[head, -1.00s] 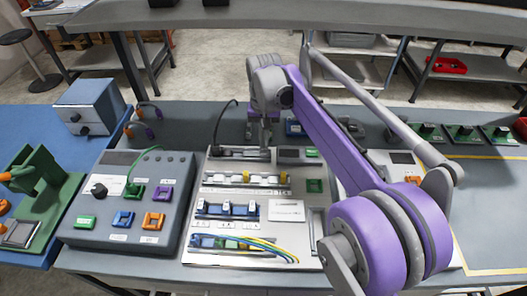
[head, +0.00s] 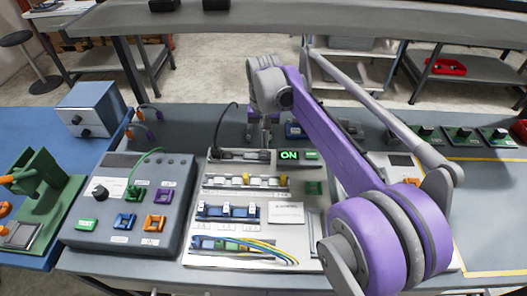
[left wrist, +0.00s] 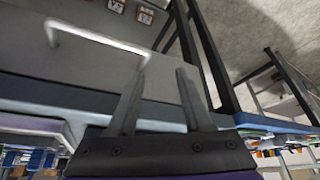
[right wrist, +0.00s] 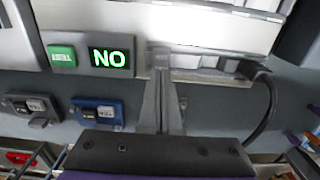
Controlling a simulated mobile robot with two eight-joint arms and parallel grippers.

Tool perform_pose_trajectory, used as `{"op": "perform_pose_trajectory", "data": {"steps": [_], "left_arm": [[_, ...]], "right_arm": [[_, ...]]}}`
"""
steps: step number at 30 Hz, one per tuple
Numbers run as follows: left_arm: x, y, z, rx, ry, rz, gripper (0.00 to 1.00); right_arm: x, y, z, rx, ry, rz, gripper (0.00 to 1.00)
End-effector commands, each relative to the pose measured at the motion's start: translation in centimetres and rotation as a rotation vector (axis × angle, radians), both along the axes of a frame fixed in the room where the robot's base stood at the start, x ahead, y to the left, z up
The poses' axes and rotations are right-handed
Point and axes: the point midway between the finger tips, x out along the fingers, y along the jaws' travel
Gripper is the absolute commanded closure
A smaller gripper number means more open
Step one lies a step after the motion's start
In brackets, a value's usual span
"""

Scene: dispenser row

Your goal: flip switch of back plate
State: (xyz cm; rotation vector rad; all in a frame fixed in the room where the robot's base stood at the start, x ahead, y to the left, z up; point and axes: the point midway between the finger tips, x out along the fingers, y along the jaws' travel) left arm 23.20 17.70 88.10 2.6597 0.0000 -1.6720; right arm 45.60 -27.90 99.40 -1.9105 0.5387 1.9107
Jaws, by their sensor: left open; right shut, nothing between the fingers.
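The light grey back plate (head: 288,226) lies on the bench, carrying rails, terminals and wires. At its back edge is a power strip (head: 235,155) with a black cable; it also shows in the right wrist view (right wrist: 205,66). Beside it a display (head: 289,155) reads ON in green, upside down in the right wrist view (right wrist: 109,58). My right gripper (right wrist: 162,52) is shut and empty, pointing down with its tips at the display-side end of the strip. The fingers hide the switch there; contact is unclear. My left gripper (left wrist: 162,76) is open and empty, away from the plate.
A dark control box (head: 135,184) with knob and coloured buttons stands left of the plate. A green button (right wrist: 62,57) sits beside the display. My right arm crosses the plate's right side. A blue-grey box (head: 88,106) stands farther left.

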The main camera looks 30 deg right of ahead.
Motion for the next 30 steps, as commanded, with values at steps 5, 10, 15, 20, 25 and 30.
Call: {"op": "perform_pose_trajectory", "data": {"steps": [5, 10, 15, 20, 25, 30], "left_arm": [[0.3, 0.0, 1.5, 0.000, -0.006, 0.000, 0.50], [0.6, 0.0, 2.6, 0.000, -0.011, 0.000, 0.50], [0.9, 0.0, 3.7, 0.000, -0.017, 0.000, 0.50], [1.1, 0.0, 4.4, 0.000, -0.021, 0.000, 0.50], [1.1, 0.0, 4.4, 0.000, -0.021, 0.000, 0.50], [1.1, 0.0, 4.3, 0.000, -0.020, 0.000, 0.50]], "right_arm": [[0.0, 0.0, 1.8, -0.001, -0.001, 0.000, 1.00], [0.1, 0.0, 3.2, -0.001, -0.002, 0.000, 1.00], [0.0, 0.0, 4.5, -0.001, -0.001, 0.000, 1.00], [0.0, 0.0, 5.5, -0.001, -0.001, 0.000, 1.00], [0.0, 0.0, 5.4, 0.000, 0.000, 0.000, 1.00], [0.0, 0.0, 5.4, 0.000, 0.000, 0.000, 1.00]]}}
